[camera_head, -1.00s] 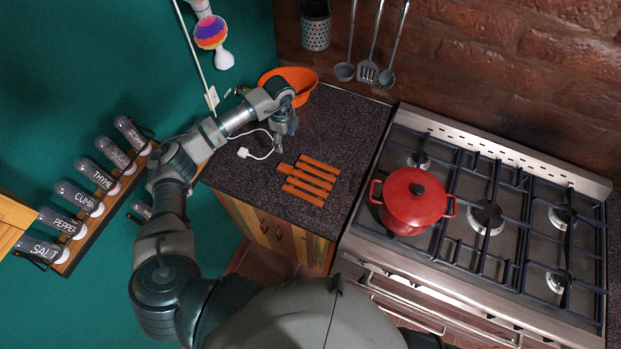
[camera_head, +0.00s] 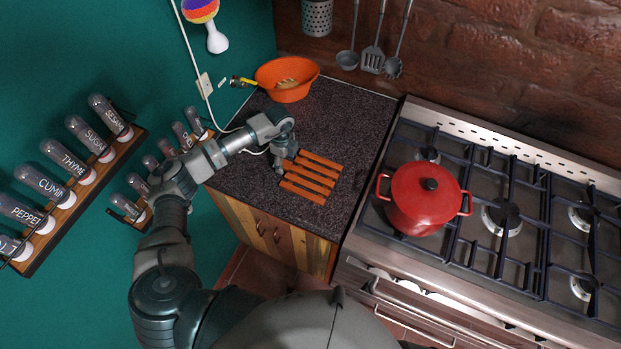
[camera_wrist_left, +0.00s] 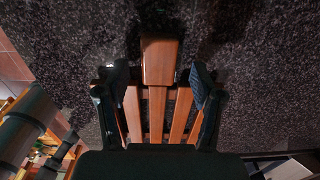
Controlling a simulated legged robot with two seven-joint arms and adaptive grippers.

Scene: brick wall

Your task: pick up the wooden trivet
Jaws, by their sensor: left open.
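The wooden trivet (camera_head: 314,177), made of several parallel orange-brown slats, lies flat on the dark speckled counter (camera_head: 325,115). My left gripper (camera_head: 281,166) is at the trivet's left end in the head view and hides part of it. The trivet's short handle block (camera_wrist_left: 160,60) shows between and beyond the fingertips. I cannot tell whether the fingers touch the wood. The right gripper is not in view.
An orange bowl (camera_head: 287,80) stands at the back of the counter. A red pot (camera_head: 422,199) sits on the stove (camera_head: 500,262) to the right. Spice jars (camera_head: 70,160) line the left wall. The counter right of the trivet is clear.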

